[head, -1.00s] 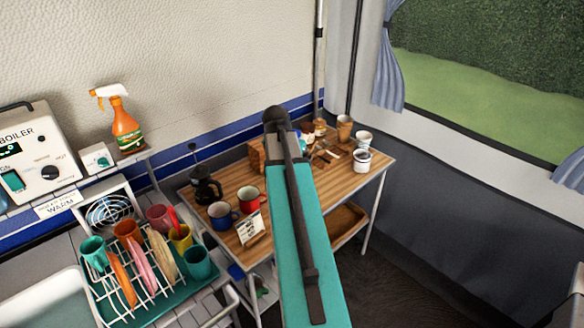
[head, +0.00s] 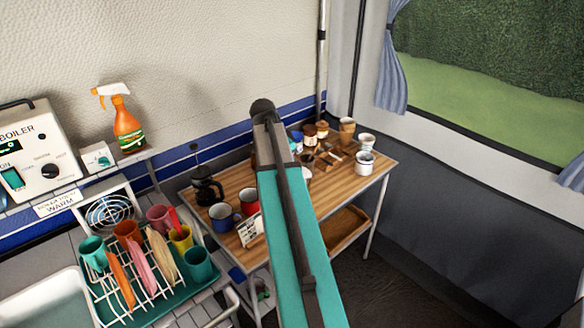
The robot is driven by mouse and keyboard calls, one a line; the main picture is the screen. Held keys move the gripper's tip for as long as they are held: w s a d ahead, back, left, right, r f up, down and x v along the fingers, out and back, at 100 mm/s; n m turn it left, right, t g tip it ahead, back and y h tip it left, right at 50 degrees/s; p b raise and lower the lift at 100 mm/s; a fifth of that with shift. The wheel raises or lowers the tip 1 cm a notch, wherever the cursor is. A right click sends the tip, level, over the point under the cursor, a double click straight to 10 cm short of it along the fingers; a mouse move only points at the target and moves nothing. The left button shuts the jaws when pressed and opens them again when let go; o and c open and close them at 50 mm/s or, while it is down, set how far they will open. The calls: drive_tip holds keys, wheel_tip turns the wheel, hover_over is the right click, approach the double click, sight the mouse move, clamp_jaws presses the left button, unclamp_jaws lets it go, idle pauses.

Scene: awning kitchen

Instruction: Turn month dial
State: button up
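I cannot make out a month dial in the head view. A small white card with dark print (head: 250,230) stands at the front of the wooden table (head: 290,236), by the mugs. A sliver of a brown block (head: 253,160) shows at the table's back, left of my teal arm; the arm hides most of it. My arm crosses the middle of the picture over the table. My gripper is not visible, so its opening and its distance from anything cannot be seen.
A coffee pot (head: 206,187), a blue mug (head: 222,215) and a red mug (head: 249,200) stand on the table's left; jars and white cups (head: 365,162) stand right. A dish rack (head: 150,270) and boiler (head: 35,155) are left.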

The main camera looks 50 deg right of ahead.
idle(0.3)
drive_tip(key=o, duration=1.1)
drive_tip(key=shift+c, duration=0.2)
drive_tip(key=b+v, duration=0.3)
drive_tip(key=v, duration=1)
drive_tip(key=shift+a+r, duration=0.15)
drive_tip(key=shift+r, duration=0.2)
